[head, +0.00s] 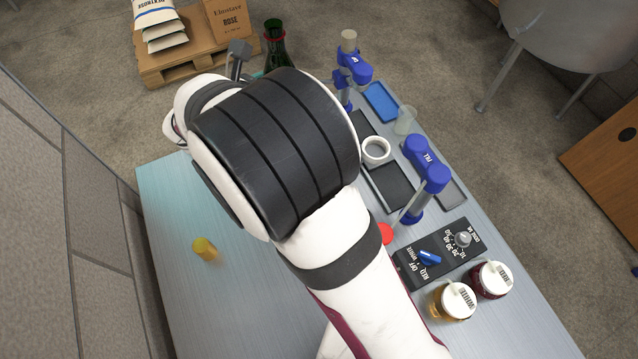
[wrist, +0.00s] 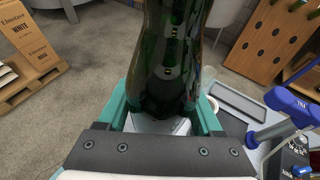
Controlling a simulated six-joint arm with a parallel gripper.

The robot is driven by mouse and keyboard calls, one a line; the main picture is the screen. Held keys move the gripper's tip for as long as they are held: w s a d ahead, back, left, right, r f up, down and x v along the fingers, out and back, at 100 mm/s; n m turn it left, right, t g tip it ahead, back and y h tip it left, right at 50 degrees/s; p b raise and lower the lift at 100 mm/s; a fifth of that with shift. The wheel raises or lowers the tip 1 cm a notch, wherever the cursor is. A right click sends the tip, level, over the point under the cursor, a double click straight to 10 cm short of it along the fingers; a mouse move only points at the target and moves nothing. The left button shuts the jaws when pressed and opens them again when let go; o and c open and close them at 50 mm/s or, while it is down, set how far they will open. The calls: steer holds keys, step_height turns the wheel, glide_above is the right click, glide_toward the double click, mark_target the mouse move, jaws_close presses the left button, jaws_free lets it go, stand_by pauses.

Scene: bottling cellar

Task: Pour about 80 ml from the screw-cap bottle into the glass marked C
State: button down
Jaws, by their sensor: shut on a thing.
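A dark green bottle (head: 276,48) shows past my arm at the top of the head view, with a red band near its mouth. In the wrist view the green glass bottle (wrist: 170,50) stands between the teal fingers of my gripper (wrist: 164,112), which is shut on it. The bottle looks roughly upright; its mouth is out of the wrist view. My arm hides most of the gripper in the head view. A clear glass (head: 405,120) stands among the trays at the bench's far right; I cannot read any mark on it. Other glasses may be hidden by my arm.
Amber (head: 452,302) and dark red (head: 490,281) lidded jars stand near.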

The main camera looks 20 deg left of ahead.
steer(key=s+d+f+m+g+h, duration=0.1)
steer(key=s+f+m+g+h, duration=0.1)
steer(key=s+m+h, duration=0.3)
step_height(320, 180, down, 12)
steer(key=n, duration=0.1)
steer(key=shift+s+d+r+y, duration=0.2)
steer(key=shift+y, duration=0.1)
steer(key=shift+a+m+y, duration=0.1)
steer(key=shift+m+y, duration=0.2)
steer(key=shift+m, duration=0.1)
steer(key=a+r+m+t+y, duration=0.1)
steer(key=m+y, duration=0.1)
steer(key=m, duration=0.1)
steer(key=w+a+r+m+t+y, duration=0.1)
steer(key=m+y, duration=0.1)
steer(key=a+r+m+t+y, duration=0.1)
steer(key=a+m+y, duration=0.1)
steer(key=m, duration=0.1)
steer(key=shift+w+a+m+y, duration=0.1)
steer(key=shift+w+m+y, duration=0.2)
steer(key=shift+y, duration=0.1)
stand_by(0.9)
steer(key=shift+r+m+t+y, duration=0.35)
steer(key=shift+m+t+y, duration=0.15)
steer(key=shift+m, duration=0.4)
stand_by(1.1)
steer(key=shift+s+a, duration=0.1)
steer(key=shift+a, duration=0.05)
